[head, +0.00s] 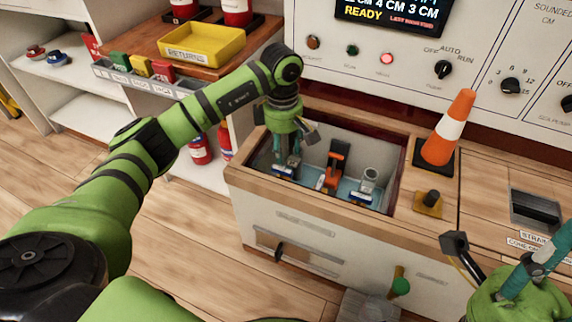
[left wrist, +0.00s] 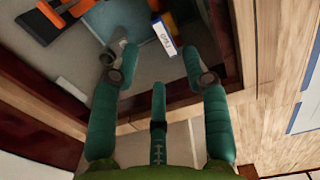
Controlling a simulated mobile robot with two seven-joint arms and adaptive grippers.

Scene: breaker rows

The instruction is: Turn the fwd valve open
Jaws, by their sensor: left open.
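My left gripper (head: 286,165) reaches down into the left end of an open recessed box (head: 385,170) in the counter. In the left wrist view its teal fingers (left wrist: 160,65) are spread apart, with nothing visible between them. A small white and blue tag (left wrist: 164,38), which seems to read FWD, lies just beyond the fingertips. The fwd valve itself is not clear; my gripper hides most of that end. An orange-handled valve (head: 335,160) stands upright mid-box, and a grey fitting with a tag (head: 367,185) is right of it. My right gripper (head: 535,265) is at the lower right, partly cut off.
An orange and white cone (head: 447,135) stands right of the box, near a yellow plate with a black knob (head: 430,202). A switch panel (head: 415,50) rises behind. A yellow returns tray (head: 202,45) sits back left. The box's wooden rim surrounds my left gripper.

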